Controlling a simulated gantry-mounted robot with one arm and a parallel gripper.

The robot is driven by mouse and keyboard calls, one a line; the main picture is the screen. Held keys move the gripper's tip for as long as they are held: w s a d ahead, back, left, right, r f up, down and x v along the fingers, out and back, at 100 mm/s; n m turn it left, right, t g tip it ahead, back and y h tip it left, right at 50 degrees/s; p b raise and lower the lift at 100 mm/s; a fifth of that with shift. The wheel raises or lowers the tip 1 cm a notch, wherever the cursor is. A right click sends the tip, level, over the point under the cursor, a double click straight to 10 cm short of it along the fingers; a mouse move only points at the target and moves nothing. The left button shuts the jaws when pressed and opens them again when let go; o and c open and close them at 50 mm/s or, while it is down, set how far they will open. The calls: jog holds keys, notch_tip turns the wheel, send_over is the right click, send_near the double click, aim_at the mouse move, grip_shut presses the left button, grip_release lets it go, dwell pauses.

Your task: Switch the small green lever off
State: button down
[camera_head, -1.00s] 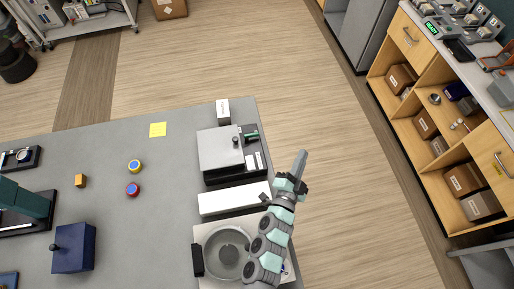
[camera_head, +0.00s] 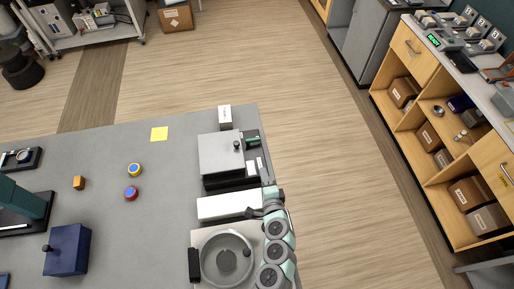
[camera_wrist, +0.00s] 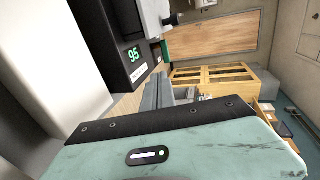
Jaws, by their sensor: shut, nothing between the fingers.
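The small green lever (camera_head: 252,138) is at the right side of a grey-topped device with a black base (camera_head: 220,152), near the table's right edge. In the wrist view a green part (camera_wrist: 165,50), apparently the lever, shows beside a black panel with a green "95" display (camera_wrist: 133,55). My gripper (camera_head: 257,211) is below the device in the head view, by the right end of a white block. In the wrist view its grey fingers (camera_wrist: 158,92) are shut and empty, apart from the lever. The lever's exact tilt is too small to tell.
The white block (camera_head: 228,206) and a round-bowl device (camera_head: 226,259) lie below the grey-topped device. A small white box (camera_head: 225,116) stands just above it. A dark knob (camera_head: 237,145) rises from its top. Open floor lies right of the table.

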send_near(255, 142)
jog(key=x, duration=0.4)
jog(key=shift+w+f, duration=0.25)
jog(key=shift+w, duration=0.05)
jog(key=shift+w+a, duration=0.2)
jog(key=shift+w, duration=0.65)
jog(key=shift+f+b, duration=0.1)
jog(key=shift+b, duration=0.25)
